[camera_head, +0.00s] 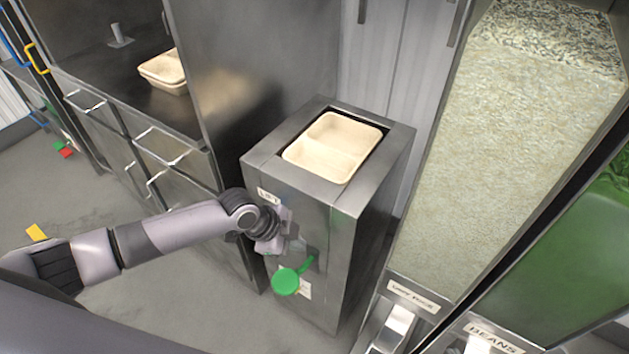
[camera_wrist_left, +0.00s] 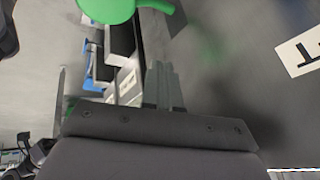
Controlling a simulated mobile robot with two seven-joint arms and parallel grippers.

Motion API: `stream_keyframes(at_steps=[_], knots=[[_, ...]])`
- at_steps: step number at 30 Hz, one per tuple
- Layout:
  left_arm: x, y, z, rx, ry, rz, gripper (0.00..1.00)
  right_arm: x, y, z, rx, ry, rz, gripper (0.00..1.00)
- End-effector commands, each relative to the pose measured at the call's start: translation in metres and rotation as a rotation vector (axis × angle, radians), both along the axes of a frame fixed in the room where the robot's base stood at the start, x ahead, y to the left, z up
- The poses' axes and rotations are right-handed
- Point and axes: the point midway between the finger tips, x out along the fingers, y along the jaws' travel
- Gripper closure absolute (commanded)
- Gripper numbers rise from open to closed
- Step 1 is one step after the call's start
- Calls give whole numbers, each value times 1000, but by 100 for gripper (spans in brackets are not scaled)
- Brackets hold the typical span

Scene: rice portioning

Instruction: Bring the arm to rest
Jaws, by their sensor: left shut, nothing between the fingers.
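My left arm comes in from the left in the head view, and its gripper (camera_head: 279,232) is at the front face of the metal lift cabinet (camera_head: 345,240). The fingers (camera_wrist_left: 163,88) show close together in the left wrist view, shut and empty. A green round knob (camera_head: 286,281) on the cabinet front is just below the gripper; it also shows at the top of the left wrist view (camera_wrist_left: 108,8). Whether the gripper touches the cabinet is hard to tell. My right gripper is not in view.
A two-compartment beige tray (camera_head: 333,146) sits in the cabinet top. More trays (camera_head: 163,72) lie on the metal counter at left. The grey floor at left is mostly clear.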

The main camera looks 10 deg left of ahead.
Motion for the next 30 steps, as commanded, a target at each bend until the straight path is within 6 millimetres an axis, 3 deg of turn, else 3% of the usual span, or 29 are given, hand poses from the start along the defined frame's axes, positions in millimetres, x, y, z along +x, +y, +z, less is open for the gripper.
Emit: stream_keyframes(at_steps=[5, 8, 15, 19, 25, 30], knots=[[-2, -2, -1, -6, 0, 3, 100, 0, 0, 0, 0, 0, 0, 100], [-10, -13, -4, -41, 1, 23, 100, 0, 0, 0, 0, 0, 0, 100], [-47, -58, -11, -240, -6, 199, 100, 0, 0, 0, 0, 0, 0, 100], [-64, -68, -9, -352, -13, 342, 100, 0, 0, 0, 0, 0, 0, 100], [-90, -55, -7, -487, -26, 595, 100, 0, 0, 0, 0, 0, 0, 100], [-116, -20, -9, -551, -54, 824, 100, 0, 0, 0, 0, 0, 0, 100]])
